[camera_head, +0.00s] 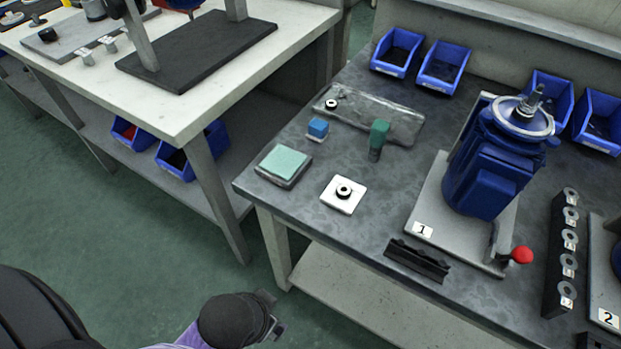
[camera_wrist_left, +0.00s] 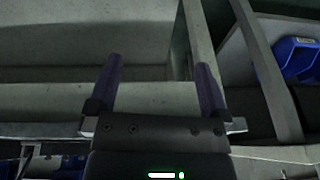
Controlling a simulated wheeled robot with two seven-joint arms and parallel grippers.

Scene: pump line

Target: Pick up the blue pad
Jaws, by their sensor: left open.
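A small blue block-like pad (camera_head: 318,127) sits on a thin white base on the dark grey bench, left of a green-topped piece (camera_head: 379,134). A pale teal pad (camera_head: 283,162) lies on a dark tray near the bench's left corner. My left gripper (camera_head: 272,314) is low in front of the bench, well apart from both pads. In the left wrist view its two fingers (camera_wrist_left: 157,70) are spread with nothing between them. Neither pad shows in that view. My right gripper is not in view.
The dark bench (camera_head: 318,238) also holds a white plate with a black ring (camera_head: 343,194), a blue motor (camera_head: 492,165) on a plate marked 1, a black rack (camera_head: 417,261) and blue bins (camera_head: 398,52). A pale table (camera_head: 215,90) stands left, across a gap.

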